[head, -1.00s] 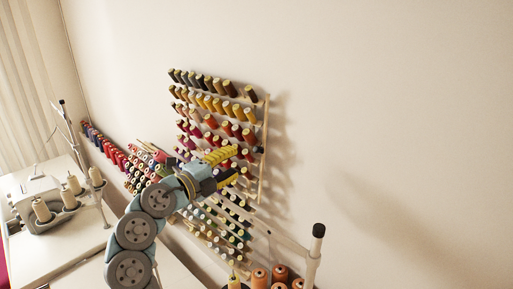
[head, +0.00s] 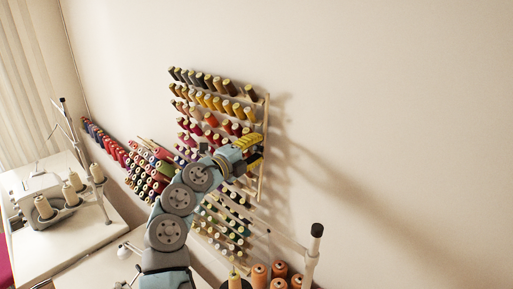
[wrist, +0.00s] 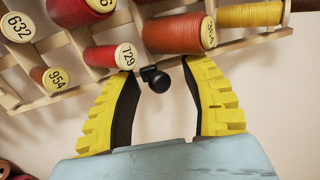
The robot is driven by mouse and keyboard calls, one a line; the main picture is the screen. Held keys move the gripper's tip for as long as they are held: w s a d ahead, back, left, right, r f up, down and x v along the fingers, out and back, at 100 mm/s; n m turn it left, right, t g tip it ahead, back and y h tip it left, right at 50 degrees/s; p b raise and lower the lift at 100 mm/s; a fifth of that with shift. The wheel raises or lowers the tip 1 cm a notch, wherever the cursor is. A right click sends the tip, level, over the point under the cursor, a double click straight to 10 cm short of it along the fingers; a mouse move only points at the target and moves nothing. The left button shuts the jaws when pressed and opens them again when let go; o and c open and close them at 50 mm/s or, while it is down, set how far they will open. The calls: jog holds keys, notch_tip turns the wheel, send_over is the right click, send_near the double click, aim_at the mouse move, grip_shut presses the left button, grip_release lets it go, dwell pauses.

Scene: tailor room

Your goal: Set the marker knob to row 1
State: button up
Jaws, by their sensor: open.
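A small black round knob (wrist: 155,78), seemingly the marker knob, sits at the rack's edge below the red spools in the wrist view. My gripper (wrist: 159,72) is open, with its yellow fingers and dark inner pads on either side of the knob. The knob lies between the fingertips, with a visible gap on each side. In the head view my gripper (head: 250,143) is at the right side of the wooden thread rack (head: 265,150), and the knob cannot be made out there. I cannot tell which row the knob is at.
A metal stand with a black cap (head: 317,230) and orange cones (head: 260,275) are at the lower right. The wall to the right is bare.

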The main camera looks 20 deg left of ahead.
jog(key=shift+w, duration=0.1)
grip_shut()
jog(key=shift+f, duration=0.1)
